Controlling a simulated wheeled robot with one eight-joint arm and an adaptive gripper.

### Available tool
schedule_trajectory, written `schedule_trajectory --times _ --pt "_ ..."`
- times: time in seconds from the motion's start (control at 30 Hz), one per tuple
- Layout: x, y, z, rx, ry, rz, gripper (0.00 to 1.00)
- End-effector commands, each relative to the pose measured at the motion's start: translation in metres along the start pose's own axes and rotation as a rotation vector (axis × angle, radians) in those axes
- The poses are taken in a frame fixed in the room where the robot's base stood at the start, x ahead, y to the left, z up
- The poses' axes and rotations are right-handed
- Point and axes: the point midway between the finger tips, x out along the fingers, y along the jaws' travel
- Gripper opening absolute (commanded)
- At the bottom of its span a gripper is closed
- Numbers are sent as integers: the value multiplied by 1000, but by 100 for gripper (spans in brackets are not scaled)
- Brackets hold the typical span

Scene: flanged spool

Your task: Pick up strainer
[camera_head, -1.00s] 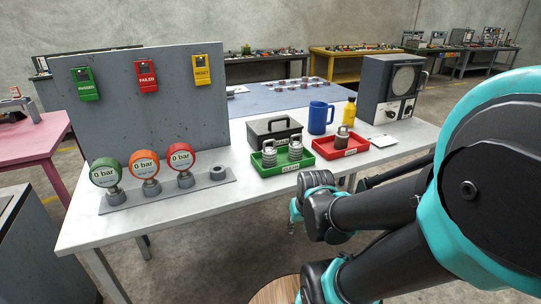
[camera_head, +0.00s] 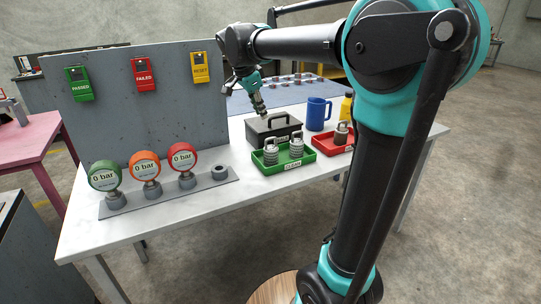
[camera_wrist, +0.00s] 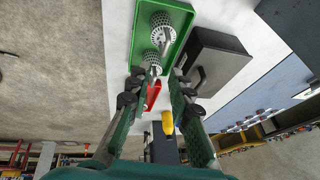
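My gripper (camera_head: 260,108) is raised above the black box behind the green tray. Its two fingers (camera_wrist: 155,92) are spread apart in the wrist view, with nothing held between them.
A black box with a handle (camera_head: 273,130) stands right behind the green tray. A blue mug (camera_head: 319,113) and a yellow bottle (camera_head: 347,107) stand beyond. Gauges on a grey rail (camera_head: 165,195) and an upright panel (camera_head: 140,115) are at left. The front table strip is clear.

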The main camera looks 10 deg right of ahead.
Motion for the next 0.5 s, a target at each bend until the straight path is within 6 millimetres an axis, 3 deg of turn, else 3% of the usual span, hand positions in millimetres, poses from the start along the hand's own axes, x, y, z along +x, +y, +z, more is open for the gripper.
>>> schedule_trajectory --times 0.17,0.5 --pt "-6 -10 -1 58 15 2 20" --pt "58 -10 -2 59 14 2 20"
